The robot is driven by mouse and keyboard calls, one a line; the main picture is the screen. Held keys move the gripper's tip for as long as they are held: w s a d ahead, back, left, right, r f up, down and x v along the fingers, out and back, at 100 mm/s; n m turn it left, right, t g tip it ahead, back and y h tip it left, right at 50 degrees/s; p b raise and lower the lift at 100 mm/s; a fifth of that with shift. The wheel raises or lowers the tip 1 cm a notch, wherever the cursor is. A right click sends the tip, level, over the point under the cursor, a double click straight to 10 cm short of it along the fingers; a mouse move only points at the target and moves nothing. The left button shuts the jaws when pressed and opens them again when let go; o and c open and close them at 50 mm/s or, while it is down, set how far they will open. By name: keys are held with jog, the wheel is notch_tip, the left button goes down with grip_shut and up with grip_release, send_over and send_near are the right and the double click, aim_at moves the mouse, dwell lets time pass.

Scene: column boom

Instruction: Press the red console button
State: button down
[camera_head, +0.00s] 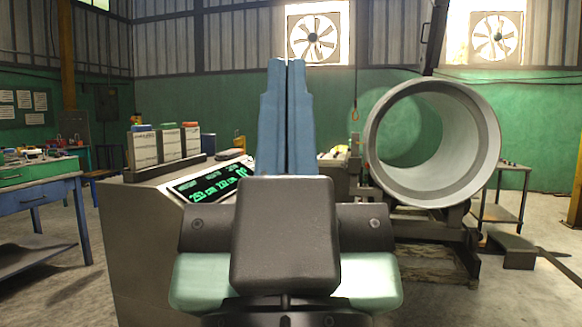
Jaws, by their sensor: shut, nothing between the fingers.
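The grey console (140,230) stands left of centre, partly hidden behind my arm. Along its back left stand three upright white panels with coloured tops: blue (141,128), green (169,126) and red (190,125). The red top is the rightmost and looks like the red button, though it is small and its shape is hard to tell. My gripper (286,62) is in the middle of the view, with its two long blue fingers together and empty. In the picture it is to the right of the red top, apart from it. The depth between them is unclear.
A display (212,184) with green digits is on the console's sloping face. A large grey cylinder (485,140) on a stand is at the right. A blue workbench (40,185) is at the far left. Floor shows between bench and console.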

notch_tip(320, 180, up, 22)
jog(key=p, duration=2)
jog(key=shift+r, duration=0.1)
